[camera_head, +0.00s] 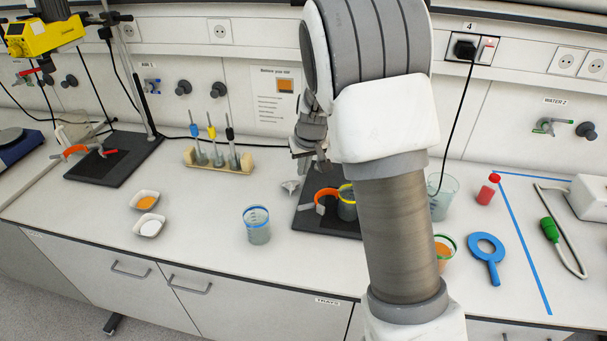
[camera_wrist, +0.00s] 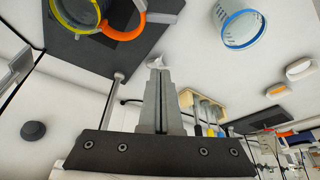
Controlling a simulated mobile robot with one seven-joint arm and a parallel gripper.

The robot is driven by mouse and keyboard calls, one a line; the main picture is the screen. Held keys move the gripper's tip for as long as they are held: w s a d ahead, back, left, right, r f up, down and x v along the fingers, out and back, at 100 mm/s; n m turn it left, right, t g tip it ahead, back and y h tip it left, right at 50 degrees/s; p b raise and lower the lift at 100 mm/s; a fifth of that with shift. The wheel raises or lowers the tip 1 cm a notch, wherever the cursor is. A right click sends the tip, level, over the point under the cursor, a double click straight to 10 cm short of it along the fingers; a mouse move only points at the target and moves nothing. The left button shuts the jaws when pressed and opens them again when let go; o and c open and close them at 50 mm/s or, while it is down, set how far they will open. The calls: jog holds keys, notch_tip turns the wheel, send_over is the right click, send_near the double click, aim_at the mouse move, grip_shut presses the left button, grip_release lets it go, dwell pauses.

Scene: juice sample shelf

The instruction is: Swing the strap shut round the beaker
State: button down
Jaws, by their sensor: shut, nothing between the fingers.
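The beaker (camera_head: 347,210) with a yellow band stands on a black base plate, partly behind my arm in the body view. It also shows at the top left of the wrist view (camera_wrist: 72,14). The orange curved strap (camera_head: 321,194) is to its left, bowed out beside the beaker rather than closed round it. In the wrist view the strap (camera_wrist: 122,34) meets the yellow rim and has a grey end to the right. My gripper (camera_head: 319,160) is above and behind the strap, shut, empty and apart from it. Its fingers (camera_wrist: 157,75) point toward the bench.
A blue-banded beaker (camera_head: 257,225) stands to the left on clear bench. A rack of several tubes (camera_head: 218,158) is behind it. A small grey piece (camera_head: 290,187) lies beside the black plate (camera_head: 303,218). A larger beaker (camera_head: 441,197) and blue ring (camera_head: 487,250) are right of my arm.

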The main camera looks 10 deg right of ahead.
jog(key=f, duration=0.3)
jog(key=f+p, duration=0.1)
jog(key=f, duration=0.5)
jog(key=shift+w, duration=0.25)
jog(key=shift+s+f+p, duration=0.3)
jog(key=shift+s, duration=0.3)
jog(key=shift+s+f+b, duration=0.1)
jog(key=shift+b, duration=0.2)
jog(key=shift+s+d+b, duration=0.1)
jog(key=shift+b, duration=0.25)
jog(key=shift+s+n, duration=0.1)
jog(key=shift+n, duration=0.3)
